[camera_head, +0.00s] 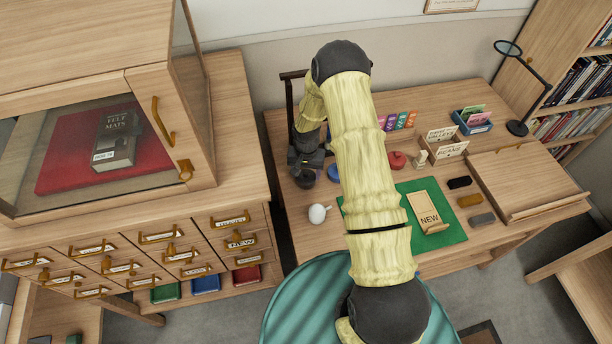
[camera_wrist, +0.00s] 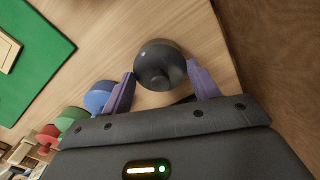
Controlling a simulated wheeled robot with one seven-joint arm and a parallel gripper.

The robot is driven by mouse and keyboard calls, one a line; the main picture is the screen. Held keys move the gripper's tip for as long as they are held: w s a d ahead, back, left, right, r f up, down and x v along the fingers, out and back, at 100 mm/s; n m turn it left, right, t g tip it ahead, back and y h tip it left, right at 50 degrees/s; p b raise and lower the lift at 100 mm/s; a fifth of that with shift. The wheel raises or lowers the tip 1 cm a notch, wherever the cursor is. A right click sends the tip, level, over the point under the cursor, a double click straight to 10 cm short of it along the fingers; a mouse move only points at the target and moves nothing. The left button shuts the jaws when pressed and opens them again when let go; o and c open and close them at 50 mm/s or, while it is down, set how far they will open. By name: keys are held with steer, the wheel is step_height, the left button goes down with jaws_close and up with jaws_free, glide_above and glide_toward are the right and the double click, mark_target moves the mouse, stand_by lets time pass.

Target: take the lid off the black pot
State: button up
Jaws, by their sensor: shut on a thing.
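The black pot (camera_head: 304,180) stands near the left end of the wooden desk, partly hidden by my gripper (camera_head: 308,160). In the wrist view my gripper (camera_wrist: 162,82) has its two purple fingers on either side of the dark round top of the black pot (camera_wrist: 157,58). The fingers are shut on this dark top, which I take to be the lid. Whether the lid is apart from the pot body cannot be told.
A blue pot (camera_wrist: 98,95) stands close beside, then green (camera_wrist: 73,118) and red (camera_wrist: 48,135) ones. A white rounded thing (camera_head: 318,213) stands in front. A green mat (camera_head: 452,234) lies to the right. A wooden cabinet (camera_head: 230,110) rises to the left.

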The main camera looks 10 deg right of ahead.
mark_target(306, 172)
steer(key=shift+r, duration=0.1)
step_height(306, 172, up, 10)
steer(key=shift+f+b, duration=0.1)
steer(key=shift+b, duration=1.05)
steer(key=shift+a, duration=0.1)
